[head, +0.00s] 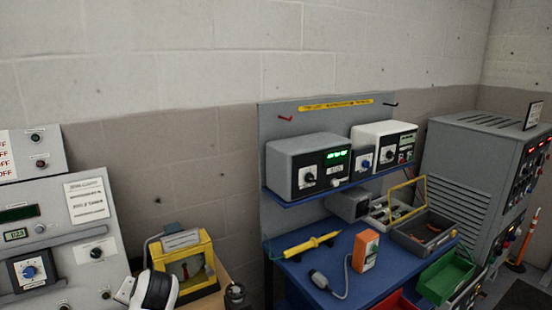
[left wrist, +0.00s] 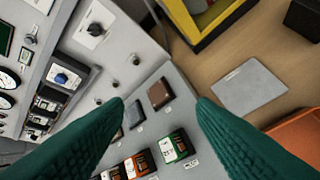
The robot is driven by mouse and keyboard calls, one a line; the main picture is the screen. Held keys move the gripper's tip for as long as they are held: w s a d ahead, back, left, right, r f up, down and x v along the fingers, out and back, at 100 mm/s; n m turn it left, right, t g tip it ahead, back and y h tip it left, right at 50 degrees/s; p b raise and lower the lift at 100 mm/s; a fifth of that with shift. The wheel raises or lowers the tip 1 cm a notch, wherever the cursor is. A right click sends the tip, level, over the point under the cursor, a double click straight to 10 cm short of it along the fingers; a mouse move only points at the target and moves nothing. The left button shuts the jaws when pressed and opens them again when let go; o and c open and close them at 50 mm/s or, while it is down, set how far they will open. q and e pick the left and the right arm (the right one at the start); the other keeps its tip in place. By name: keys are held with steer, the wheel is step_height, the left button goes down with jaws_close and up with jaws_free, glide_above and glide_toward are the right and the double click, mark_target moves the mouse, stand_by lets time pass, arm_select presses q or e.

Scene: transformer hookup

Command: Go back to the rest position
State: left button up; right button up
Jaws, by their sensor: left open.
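My left gripper (left wrist: 160,103) shows in the left wrist view as two green fingers spread wide apart, with nothing between them. Beyond the fingers is the grey control panel (left wrist: 160,75) with knobs and small coloured modules; I cannot tell the exact distance. In the head view a white and black part of my left arm shows at the bottom left, in front of the panel (head: 60,240) and beside a yellow-framed box (head: 207,267). The left fingertips are out of the head view. My right gripper is in neither view.
A blue workbench (head: 310,262) holds a yellow probe (head: 311,246), an orange meter (head: 365,250) and a grey toolbox (head: 425,240). A green bin (head: 446,277) is at its right front. A large grey cabinet (head: 465,170) stands right. A wooden surface (left wrist: 215,65) lies beside the panel.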

arm_select(q)
steer(key=s+d+f+h, duration=0.2)
steer(key=s+f, duration=0.3)
steer(key=s, duration=0.3)
steer(key=s+d+f+h, duration=0.1)
steer(key=s+d+f, duration=0.2)
steer(key=s+f, duration=0.4)
steer(key=s+d+g+h, duration=0.1)
steer(key=s+d+h, duration=0.15)
steer(key=s, duration=0.55)
steer(key=s+d+g+h, duration=0.1)
steer(key=s+d+h, duration=0.15)
steer(key=s, duration=0.55)
step_height(320, 180, down, 30)
steer(key=s+g+y+b, duration=0.1)
steer(key=b, duration=0.4)
steer(key=s+a+f+b, duration=0.1)
steer(key=s+f+b, duration=0.1)
steer(key=s+f, duration=0.6)
steer(key=s+a+f+m+g+b, duration=0.1)
steer(key=s+f+b, duration=0.2)
steer(key=s+f, duration=0.6)
step_height(320, 180, down, 5)
steer(key=shift+f+g, duration=0.1)
steer(key=shift+g, duration=0.2)
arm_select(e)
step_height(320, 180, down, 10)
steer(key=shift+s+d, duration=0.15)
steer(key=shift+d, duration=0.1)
